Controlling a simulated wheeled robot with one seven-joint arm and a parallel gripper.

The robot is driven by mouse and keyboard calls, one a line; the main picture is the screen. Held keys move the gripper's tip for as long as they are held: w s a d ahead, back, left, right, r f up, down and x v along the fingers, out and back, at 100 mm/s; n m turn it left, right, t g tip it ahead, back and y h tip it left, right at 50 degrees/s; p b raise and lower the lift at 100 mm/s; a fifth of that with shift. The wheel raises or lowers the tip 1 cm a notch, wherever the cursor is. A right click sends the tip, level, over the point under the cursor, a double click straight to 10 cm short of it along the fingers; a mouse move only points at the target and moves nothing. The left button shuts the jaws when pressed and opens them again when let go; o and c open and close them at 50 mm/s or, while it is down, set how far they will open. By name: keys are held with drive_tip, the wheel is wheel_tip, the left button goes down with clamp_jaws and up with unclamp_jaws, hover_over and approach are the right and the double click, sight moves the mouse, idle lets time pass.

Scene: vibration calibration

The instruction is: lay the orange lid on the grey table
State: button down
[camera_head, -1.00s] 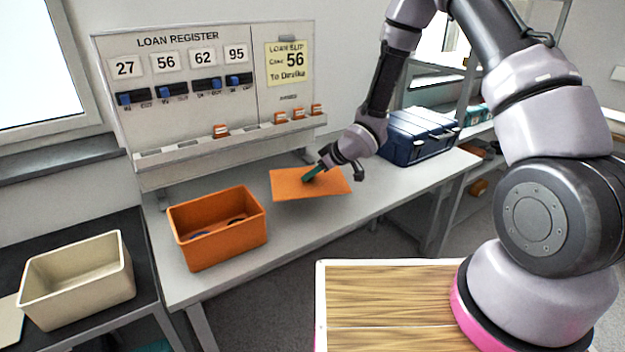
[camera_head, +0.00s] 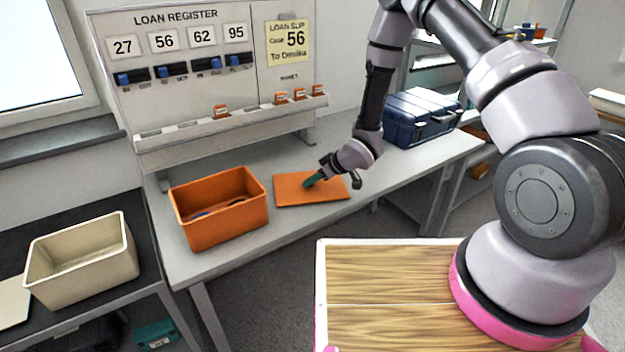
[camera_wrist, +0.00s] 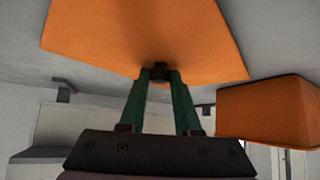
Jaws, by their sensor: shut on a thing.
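The orange lid (camera_head: 290,190) is a flat rectangular plate at the grey table (camera_head: 250,240), to the right of the open orange box (camera_head: 222,228). In the head view it looks level and at or very close to the tabletop; I cannot tell whether it touches. My gripper (camera_head: 311,182) is above the lid, shut on its dark knob. The wrist view shows the green fingers (camera_wrist: 160,80) closed around the knob (camera_wrist: 159,72) in the middle of the lid (camera_wrist: 140,30). The orange box also shows at the right of the wrist view (camera_wrist: 270,110).
The loan register board (camera_head: 185,75) stands at the table's back, with small orange tags on its ledge. A dark blue case (camera_head: 422,118) is at the table's right end. A beige bin (camera_head: 82,262) stands on the dark table at left. Bare tabletop lies around the lid.

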drive_tip(key=c, duration=0.6)
unclamp_jaws()
